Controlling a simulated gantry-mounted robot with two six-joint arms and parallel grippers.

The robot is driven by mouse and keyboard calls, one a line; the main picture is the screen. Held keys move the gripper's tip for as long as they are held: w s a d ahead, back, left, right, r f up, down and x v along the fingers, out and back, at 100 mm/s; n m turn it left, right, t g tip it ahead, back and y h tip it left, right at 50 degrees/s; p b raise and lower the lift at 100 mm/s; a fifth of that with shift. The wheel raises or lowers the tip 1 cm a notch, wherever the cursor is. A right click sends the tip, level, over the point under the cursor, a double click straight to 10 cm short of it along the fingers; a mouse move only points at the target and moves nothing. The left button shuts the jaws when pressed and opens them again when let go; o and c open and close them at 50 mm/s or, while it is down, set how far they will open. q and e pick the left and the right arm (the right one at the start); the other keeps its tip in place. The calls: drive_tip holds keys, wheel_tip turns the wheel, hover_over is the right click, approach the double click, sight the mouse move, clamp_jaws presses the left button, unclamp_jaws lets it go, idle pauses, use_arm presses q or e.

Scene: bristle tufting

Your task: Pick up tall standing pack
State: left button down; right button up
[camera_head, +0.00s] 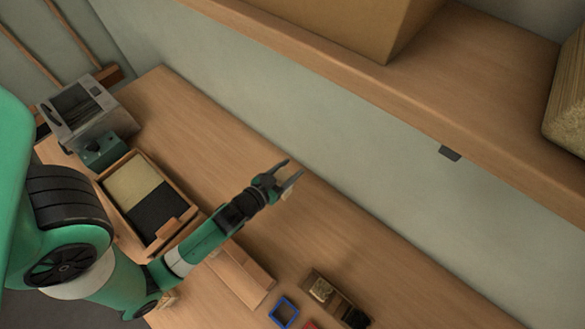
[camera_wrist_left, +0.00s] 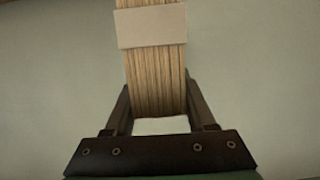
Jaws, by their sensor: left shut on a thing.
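The tall pack (camera_wrist_left: 155,72) is a bundle of tan bristles with a pale paper band around it. In the left wrist view it stands lengthwise between the two dark fingers of my left gripper (camera_wrist_left: 160,100), which is shut on it. The pack's top runs out of that view. In the head view my left gripper (camera_head: 286,177) is over the back part of the bench, near the wall. Only a small pale bit of the pack (camera_head: 289,191) shows there between the fingers. My right gripper is not in view.
A wooden tray (camera_head: 193,212) with tan and black sections lies at left on the bench (camera_head: 345,235), near a grey machine (camera_head: 82,110). A blue frame (camera_head: 284,312) and a small wooden box (camera_head: 337,296) are at the front. A shelf (camera_head: 420,100) overhangs the back.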

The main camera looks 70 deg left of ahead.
sight(285, 176)
use_arm(q)
drive_tip(key=r, duration=0.1)
drive_tip(key=s+d+r, duration=0.2)
drive_tip(key=shift+r, duration=0.15)
drive_tip(key=w+d+r+p+v, duration=0.1)
drive_tip(key=p+v, duration=0.1)
drive_tip(key=v, duration=0.8)
